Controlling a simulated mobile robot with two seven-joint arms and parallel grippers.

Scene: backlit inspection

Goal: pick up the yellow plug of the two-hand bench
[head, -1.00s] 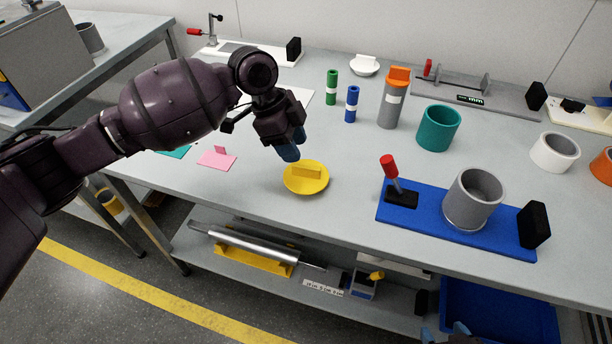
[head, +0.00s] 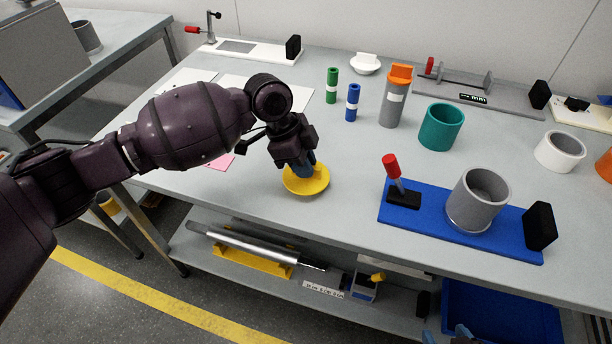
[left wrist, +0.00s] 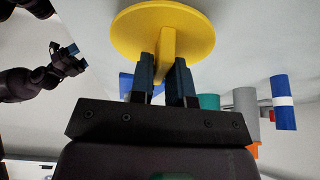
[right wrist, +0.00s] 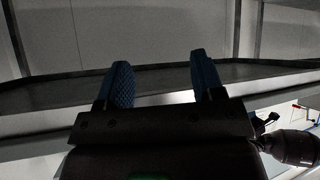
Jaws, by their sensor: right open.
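The yellow plug (head: 306,187) is a round disc with an upright rib, flat on the bench top (head: 340,215) near its front edge. My left gripper (head: 303,168) is over it, pointing down. In the left wrist view the plug (left wrist: 135,32) shows its rib between the two blue fingertips (left wrist: 164,62), which are close together and appear shut on the rib. In the head view the fingers hide part of the rib. My right gripper (right wrist: 160,82) is open and empty, away from the plug; it also shows in the left wrist view (left wrist: 68,55).
Right of the plug is a blue base (head: 430,222) with a red-handled lever (head: 392,168) and a grey cup (head: 478,200). Behind stand a teal ring (head: 441,128), a grey and orange bottle (head: 394,100) and green and blue cylinders. A pink piece (head: 222,162) lies left.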

